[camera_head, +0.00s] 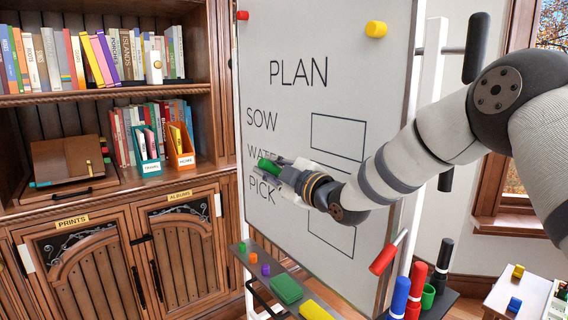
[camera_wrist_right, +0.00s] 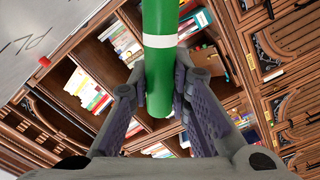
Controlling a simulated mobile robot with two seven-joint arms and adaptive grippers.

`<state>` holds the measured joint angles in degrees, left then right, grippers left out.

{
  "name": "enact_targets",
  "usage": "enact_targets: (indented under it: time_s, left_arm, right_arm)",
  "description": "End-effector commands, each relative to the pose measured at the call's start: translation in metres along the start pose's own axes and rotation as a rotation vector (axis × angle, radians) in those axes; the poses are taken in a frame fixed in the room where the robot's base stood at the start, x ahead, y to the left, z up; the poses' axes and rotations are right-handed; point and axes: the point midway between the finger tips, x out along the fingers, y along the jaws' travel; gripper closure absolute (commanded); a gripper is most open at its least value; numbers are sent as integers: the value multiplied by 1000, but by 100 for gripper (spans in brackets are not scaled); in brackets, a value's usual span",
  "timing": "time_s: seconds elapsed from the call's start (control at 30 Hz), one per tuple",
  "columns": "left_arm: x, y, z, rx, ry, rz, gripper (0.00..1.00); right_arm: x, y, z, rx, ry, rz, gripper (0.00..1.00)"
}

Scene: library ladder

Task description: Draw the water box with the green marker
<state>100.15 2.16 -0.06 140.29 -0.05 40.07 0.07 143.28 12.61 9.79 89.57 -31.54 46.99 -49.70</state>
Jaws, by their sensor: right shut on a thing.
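The whiteboard (camera_head: 290,40) stands upright, lettered PLAN, SOW, WATER and PICK. My right gripper (camera_head: 283,172) is shut on the green marker (camera_head: 268,165) in front of the WATER and PICK words, covering part of them. In the right wrist view the green marker (camera_wrist_right: 160,70), with a white band, sits between the fingers of the gripper (camera_wrist_right: 165,88). I cannot tell whether the marker touches the board. An outlined box (camera_head: 337,137) is beside SOW and another box (camera_head: 331,231) is lower, beside PICK. My arm hides much of the space beside WATER. My left gripper is not in view.
The board's tray (camera_head: 262,283) holds a green eraser (camera_head: 286,289) and small coloured pieces. A red marker (camera_head: 383,259) leans at the board's right edge. Blue (camera_head: 399,297), red and black markers stand at the lower right. A bookcase (camera_head: 105,95) stands at the left.

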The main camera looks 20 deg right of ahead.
Motion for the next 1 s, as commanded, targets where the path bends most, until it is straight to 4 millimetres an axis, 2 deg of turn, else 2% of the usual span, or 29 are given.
enact_targets:
  time_s: [0.07, 0.4, 0.7, 1.0]
  left_arm:
    - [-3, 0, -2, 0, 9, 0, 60]
    - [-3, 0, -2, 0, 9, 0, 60]
    - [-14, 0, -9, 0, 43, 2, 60]
    - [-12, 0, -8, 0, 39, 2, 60]
  right_arm:
    - [0, -1, -6, -2, 2, 3, 98]
    - [0, -5, -6, 0, 0, 0, 98]
    - [-1, -18, -32, -2, 3, 3, 98]
    - [0, -22, -29, 0, -1, 0, 99]
